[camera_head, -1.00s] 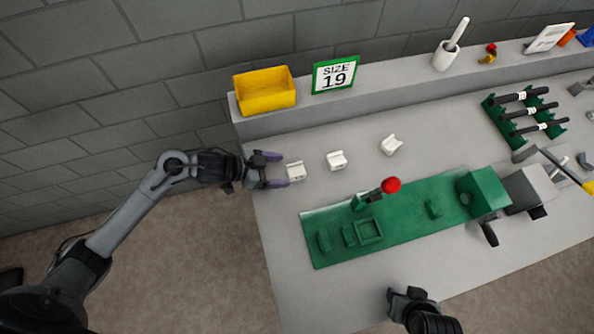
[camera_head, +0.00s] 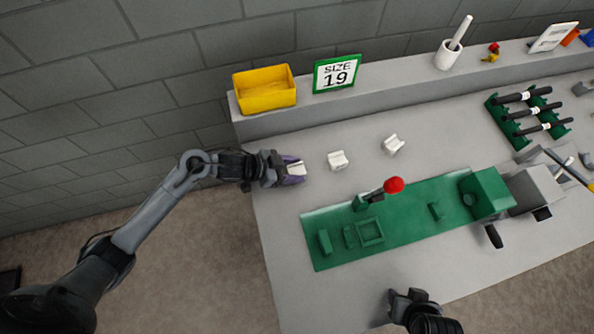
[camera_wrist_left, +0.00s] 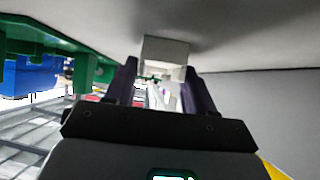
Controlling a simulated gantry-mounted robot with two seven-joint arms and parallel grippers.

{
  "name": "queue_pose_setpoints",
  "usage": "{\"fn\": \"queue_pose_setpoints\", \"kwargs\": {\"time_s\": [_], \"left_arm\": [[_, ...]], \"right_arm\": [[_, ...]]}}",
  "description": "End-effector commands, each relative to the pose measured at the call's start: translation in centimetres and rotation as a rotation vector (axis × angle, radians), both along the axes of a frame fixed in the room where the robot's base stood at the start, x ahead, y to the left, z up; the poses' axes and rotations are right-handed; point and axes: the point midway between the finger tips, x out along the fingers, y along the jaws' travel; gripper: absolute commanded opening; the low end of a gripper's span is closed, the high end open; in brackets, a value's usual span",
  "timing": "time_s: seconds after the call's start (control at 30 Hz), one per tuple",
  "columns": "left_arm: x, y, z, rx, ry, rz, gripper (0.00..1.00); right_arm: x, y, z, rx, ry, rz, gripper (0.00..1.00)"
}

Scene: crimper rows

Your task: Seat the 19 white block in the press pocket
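The leftmost of three white blocks (camera_head: 297,168) is on the bench's left end. My left gripper (camera_head: 292,170) is around it, a finger on each side, and appears shut on it. In the left wrist view the white block (camera_wrist_left: 165,50) is between the fingertips (camera_wrist_left: 163,75); any mark on it is too small to read. The press pocket looks like the square raised frame (camera_head: 370,231) on the green base (camera_head: 405,218); it is empty. My right gripper (camera_head: 407,297) is at the bench's front edge, and its fingers are unclear.
Two other white blocks, a middle one (camera_head: 338,160) and a right one (camera_head: 393,145), lie nearby. A red-knobbed lever (camera_head: 393,185) rises behind the pocket. A yellow bin (camera_head: 265,90) and a "SIZE 19" sign (camera_head: 336,74) stand on the back ledge.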

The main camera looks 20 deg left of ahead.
Motion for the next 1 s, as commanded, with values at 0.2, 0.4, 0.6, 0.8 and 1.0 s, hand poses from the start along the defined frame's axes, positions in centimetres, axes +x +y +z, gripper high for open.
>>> {"fn": "queue_pose_setpoints", "kwargs": {"time_s": [0.2, 0.4, 0.6, 0.8, 1.0], "left_arm": [[0.0, 0.0, 0.0, 0.000, 0.000, 0.000, 0.20], [0.0, 0.0, 0.0, 0.000, 0.000, 0.000, 0.19], [0.0, 0.0, 0.6, 0.000, -0.002, -0.001, 0.19], [0.1, 0.0, 2.4, 0.000, -0.004, -0.001, 0.19], [-0.3, -1.3, 5.1, -0.002, -0.002, -0.004, 0.19]], "right_arm": [[0.0, 0.0, 0.0, -0.001, 0.000, 0.001, 0.43], [0.0, 0.0, 0.0, -0.001, 0.000, 0.001, 0.43], [0.0, 0.0, 0.2, 0.001, 0.000, -0.001, 0.43], [0.0, 0.1, 0.9, 0.005, 0.000, -0.004, 0.43], [0.0, 0.1, 1.7, 0.007, 0.000, -0.005, 0.43]]}}
